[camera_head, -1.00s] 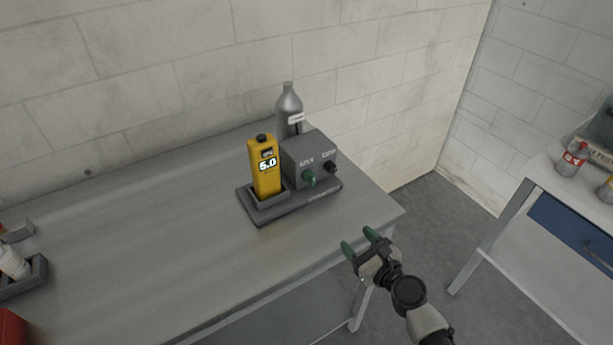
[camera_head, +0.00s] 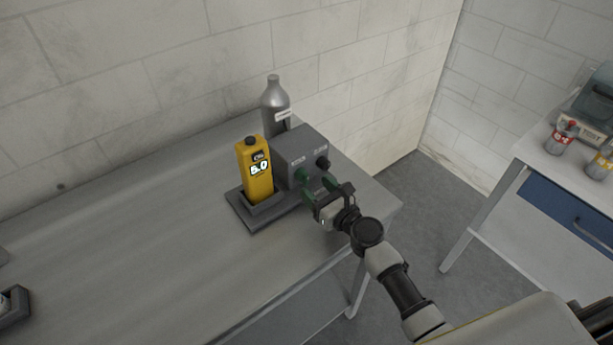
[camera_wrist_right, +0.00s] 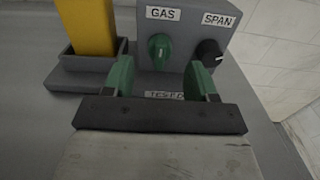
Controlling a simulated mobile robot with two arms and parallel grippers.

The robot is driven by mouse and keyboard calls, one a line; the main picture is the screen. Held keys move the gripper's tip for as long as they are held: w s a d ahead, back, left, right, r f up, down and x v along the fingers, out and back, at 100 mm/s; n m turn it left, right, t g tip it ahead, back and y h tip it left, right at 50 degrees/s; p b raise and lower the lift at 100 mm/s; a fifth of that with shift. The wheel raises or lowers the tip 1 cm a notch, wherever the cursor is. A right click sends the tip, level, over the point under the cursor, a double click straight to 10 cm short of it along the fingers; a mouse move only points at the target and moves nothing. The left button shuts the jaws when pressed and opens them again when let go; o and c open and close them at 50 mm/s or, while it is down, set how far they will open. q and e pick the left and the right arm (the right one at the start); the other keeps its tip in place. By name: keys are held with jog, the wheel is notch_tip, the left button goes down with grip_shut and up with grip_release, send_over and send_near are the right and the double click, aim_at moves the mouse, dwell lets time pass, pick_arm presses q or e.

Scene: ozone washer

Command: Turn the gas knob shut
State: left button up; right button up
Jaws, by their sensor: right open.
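The gas knob is green and sits on the front of a grey box (camera_head: 296,145). In the right wrist view the gas knob (camera_wrist_right: 160,50) is below the GAS label, with a pale pointer mark on it. My right gripper (camera_wrist_right: 163,80) is open with green fingertips, one on each side of the knob in that view. The knob shows beyond the gap; I cannot tell whether the fingers touch it. In the head view my right gripper (camera_head: 318,188) is in front of the box and partly hides the knob. My left gripper is not in view.
A black SPAN knob (camera_wrist_right: 209,53) is just right of the gas knob. A yellow gas meter (camera_head: 254,172) stands in a dark holder left of the box. A grey cylinder (camera_head: 275,102) stands behind.

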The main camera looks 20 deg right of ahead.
aim_at(308, 180)
jog(key=x, duration=0.4)
jog(key=shift+f, duration=0.1)
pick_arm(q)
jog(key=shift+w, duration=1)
pick_arm(e)
jog(key=shift+w, duration=0.25)
jog(key=shift+a, duration=0.1)
jog(key=shift+c, duration=0.3)
jog(key=c, duration=0.9)
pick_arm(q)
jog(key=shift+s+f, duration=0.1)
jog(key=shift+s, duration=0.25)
pick_arm(e)
jog(key=shift+o, duration=0.2)
